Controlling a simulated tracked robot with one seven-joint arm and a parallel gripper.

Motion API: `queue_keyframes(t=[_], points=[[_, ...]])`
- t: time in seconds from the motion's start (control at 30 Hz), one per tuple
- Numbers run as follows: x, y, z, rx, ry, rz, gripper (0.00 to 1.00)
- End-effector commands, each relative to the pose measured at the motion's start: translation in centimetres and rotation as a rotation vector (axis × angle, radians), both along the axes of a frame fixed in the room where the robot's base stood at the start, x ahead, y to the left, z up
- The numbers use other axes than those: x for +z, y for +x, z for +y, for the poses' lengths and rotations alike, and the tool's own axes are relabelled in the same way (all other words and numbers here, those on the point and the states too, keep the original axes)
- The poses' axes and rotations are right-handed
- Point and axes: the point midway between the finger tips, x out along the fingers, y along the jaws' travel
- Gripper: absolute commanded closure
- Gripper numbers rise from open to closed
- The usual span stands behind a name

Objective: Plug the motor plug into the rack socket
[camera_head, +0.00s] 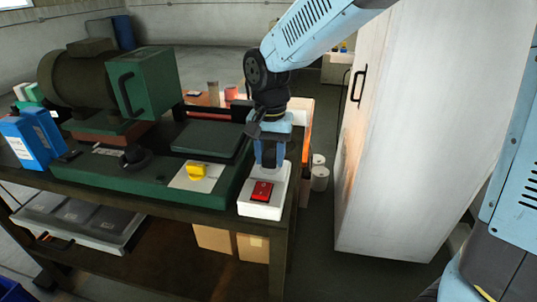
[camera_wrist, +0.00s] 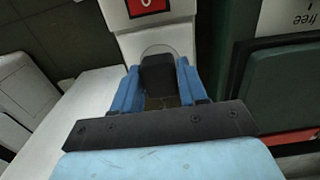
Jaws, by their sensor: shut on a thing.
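The rack socket (camera_head: 258,211) is a white box with a red switch (camera_head: 262,191), standing at the right front corner of the bench. It also shows at the top of the wrist view (camera_wrist: 182,31). My gripper (camera_head: 270,160) points down over the part of the box behind the switch. In the wrist view its blue fingers (camera_wrist: 160,88) are shut on the dark motor plug (camera_wrist: 157,74). The plug lies against a pale round rim on the socket. Its front end is hidden, so I cannot tell how far it sits in.
The green machine (camera_head: 130,195) with a yellow knob (camera_head: 196,171) stands left of the socket. A dark motor (camera_head: 85,80) and green box (camera_head: 147,83) are behind. A tall white cabinet (camera_head: 400,130) stands right, past a floor gap. Blue cartons (camera_head: 30,138) are far left.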

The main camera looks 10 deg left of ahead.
Motion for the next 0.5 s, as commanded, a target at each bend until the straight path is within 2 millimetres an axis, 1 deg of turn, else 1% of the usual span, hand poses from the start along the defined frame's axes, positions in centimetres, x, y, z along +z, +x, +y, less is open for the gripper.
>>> queue_keyframes(t=[0.5], points=[[-0.61, 0.00, 0.00, 0.000, -0.001, 0.000, 0.84]])
